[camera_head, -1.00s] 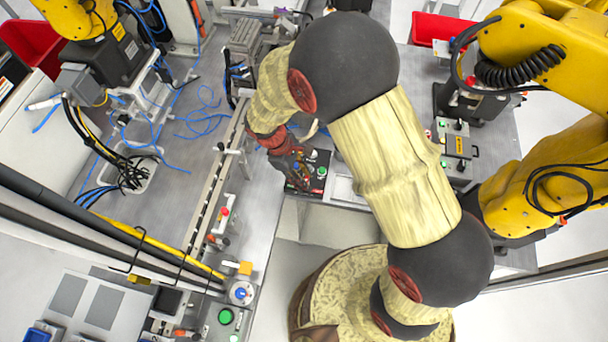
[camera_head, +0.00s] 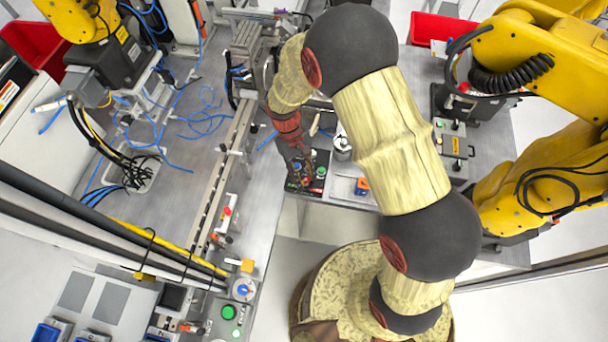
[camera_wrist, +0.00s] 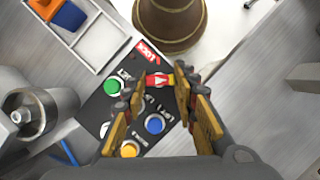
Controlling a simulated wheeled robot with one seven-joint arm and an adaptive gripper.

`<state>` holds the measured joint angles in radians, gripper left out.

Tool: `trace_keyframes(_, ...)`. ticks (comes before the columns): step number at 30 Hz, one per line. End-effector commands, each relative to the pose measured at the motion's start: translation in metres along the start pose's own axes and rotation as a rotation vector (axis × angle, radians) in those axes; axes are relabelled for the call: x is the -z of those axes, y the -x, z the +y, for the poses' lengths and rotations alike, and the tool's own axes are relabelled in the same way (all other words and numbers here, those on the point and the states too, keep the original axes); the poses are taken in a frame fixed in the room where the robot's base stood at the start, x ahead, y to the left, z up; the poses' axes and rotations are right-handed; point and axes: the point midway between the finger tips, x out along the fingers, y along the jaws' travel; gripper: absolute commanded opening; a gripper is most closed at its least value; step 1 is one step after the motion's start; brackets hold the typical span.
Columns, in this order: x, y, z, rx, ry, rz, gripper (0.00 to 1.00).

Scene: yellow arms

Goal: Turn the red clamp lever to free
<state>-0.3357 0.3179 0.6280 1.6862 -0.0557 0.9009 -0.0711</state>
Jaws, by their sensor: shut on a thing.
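The red clamp lever (camera_wrist: 158,80), with a pale triangle mark, sits on a black control panel (camera_wrist: 93,112) in the wrist view. My gripper (camera_wrist: 152,92) is around it, shut on it, with one finger on each side. The fingers hide parts of the lever and of the panel print. A red label (camera_wrist: 146,50) is at the panel's upper edge beyond the lever. In the head view my gripper (camera_head: 300,172) points down at the panel, and the lever cannot be made out there.
A green button (camera_wrist: 113,86), a blue button (camera_wrist: 155,124) and a yellow button (camera_wrist: 129,150) are close around my fingers. A metal cylinder (camera_wrist: 40,108) stands left of the panel. A white tray (camera_wrist: 92,52) with an orange and blue item (camera_wrist: 62,13) lies beyond it.

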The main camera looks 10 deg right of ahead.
Motion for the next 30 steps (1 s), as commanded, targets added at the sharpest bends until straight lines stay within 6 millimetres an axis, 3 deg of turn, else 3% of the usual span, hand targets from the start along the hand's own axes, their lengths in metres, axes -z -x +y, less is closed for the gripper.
trace_keyframes(17,0.0005,0.0001,0.0000,0.011,-0.028,0.001,0.03)
trace_keyframes(18,0.0005,0.0001,0.0000,0.011,-0.028,0.001,0.31)
trace_keyframes(27,0.0003,0.0001,0.0001,0.011,-0.026,0.001,0.47)
trace_keyframes(30,0.0002,0.0000,0.0001,0.011,-0.026,0.000,0.47)
